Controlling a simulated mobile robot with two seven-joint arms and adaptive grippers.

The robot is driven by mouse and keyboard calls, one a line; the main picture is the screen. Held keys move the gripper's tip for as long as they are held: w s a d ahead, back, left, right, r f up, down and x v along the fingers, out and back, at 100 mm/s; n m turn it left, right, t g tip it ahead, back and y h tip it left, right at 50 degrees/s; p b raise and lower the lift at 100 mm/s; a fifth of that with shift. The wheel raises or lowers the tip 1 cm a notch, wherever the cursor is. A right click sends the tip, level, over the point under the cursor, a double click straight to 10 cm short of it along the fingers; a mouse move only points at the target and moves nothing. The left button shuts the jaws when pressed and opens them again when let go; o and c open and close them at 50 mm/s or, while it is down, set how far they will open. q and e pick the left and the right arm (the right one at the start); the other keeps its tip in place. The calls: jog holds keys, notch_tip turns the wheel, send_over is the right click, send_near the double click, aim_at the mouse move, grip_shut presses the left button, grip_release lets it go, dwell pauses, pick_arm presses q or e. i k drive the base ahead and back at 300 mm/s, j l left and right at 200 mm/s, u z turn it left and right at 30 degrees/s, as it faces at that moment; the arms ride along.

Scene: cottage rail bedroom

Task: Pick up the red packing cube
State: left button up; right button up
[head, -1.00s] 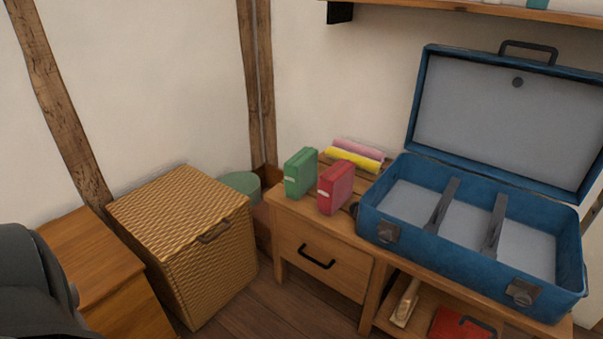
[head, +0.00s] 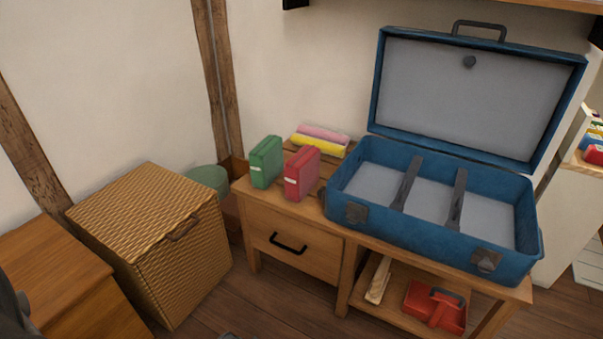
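The red packing cube (head: 302,174) stands upright on the wooden bench (head: 262,212), near its left end. It is beside a green packing cube (head: 266,162) and left of the open blue suitcase (head: 345,196). Nothing touches or covers its front. A dark part of my own body shows at the left edge. Neither of my grippers can be made out in the head view.
Pink and yellow rolled cloths (head: 320,143) lie behind the cubes. A wicker hamper (head: 150,240) and a wooden cabinet (head: 60,270) stand to the left. A red dustpan (head: 435,305) and a brush (head: 378,281) lie on the bench's lower shelf.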

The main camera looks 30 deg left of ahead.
aim_at(302, 171)
jog(key=k+j, duration=0.15)
jog(key=j, duration=0.25)
jog(key=k+j, duration=0.1)
jog(key=j, duration=0.3)
jog(key=k+j+z, duration=0.1)
jog(key=j, duration=0.35)
jog(key=k, duration=0.05)
